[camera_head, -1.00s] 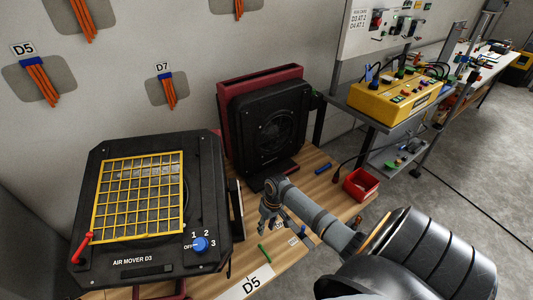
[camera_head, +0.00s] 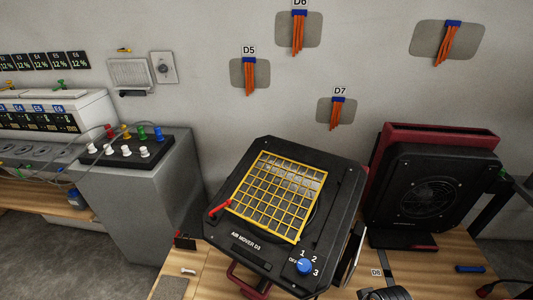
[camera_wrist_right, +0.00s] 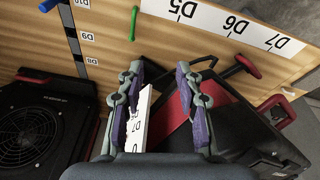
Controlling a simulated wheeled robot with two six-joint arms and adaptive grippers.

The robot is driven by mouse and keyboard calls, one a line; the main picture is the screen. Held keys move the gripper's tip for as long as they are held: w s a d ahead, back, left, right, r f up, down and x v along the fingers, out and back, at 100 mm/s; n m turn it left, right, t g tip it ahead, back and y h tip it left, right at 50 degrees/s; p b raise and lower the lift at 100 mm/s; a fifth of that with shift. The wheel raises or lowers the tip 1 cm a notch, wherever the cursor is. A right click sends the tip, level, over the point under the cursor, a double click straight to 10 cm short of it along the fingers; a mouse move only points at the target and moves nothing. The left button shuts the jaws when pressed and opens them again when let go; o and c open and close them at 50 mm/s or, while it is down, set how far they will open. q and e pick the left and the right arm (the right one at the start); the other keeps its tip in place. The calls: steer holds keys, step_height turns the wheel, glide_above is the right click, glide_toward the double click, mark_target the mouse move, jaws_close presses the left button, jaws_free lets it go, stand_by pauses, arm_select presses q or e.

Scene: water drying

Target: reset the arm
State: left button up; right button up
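The air mover D3 (camera_head: 285,215) is a black box with a yellow grille, a blue dial (camera_head: 304,265) and a red lever (camera_head: 219,208), standing in the middle of the head view. My right gripper (camera_wrist_right: 160,80) shows in the right wrist view with its two purple-padded fingers apart. A white lettered strip (camera_wrist_right: 140,118) shows behind the gap between them, with nothing visibly gripped. Only a dark ribbed piece, probably of my right arm, shows at the bottom edge of the head view. My left gripper is in neither view.
A second black fan with a red frame (camera_head: 437,190) stands at the right on the wooden bench. A blue cylinder (camera_head: 470,268) lies beside it. A grey cabinet with coloured plugs (camera_head: 137,200) stands at the left. In the right wrist view a lettered label strip (camera_wrist_right: 230,22) lies on the bench.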

steer(key=s+v, duration=0.1)
steer(key=v, duration=0.4)
steer(key=s+d+f+p, duration=0.1)
steer(key=s+f+p, duration=0.1)
steer(key=f, duration=1.1)
steer(key=s+d+f+p, duration=0.1)
steer(key=d+f+p, duration=0.1)
steer(key=f, duration=1)
steer(key=s+f+p, duration=0.1)
steer(key=s+f, duration=0.5)
steer(key=s, duration=0.3)
steer(key=s+f+m+g+p, duration=0.1)
steer(key=s+f, duration=0.4)
steer(key=s, duration=0.4)
steer(key=shift+d+f+g+h, duration=0.3)
steer(key=shift+d+f, duration=0.1)
steer(key=shift+d, duration=0.05)
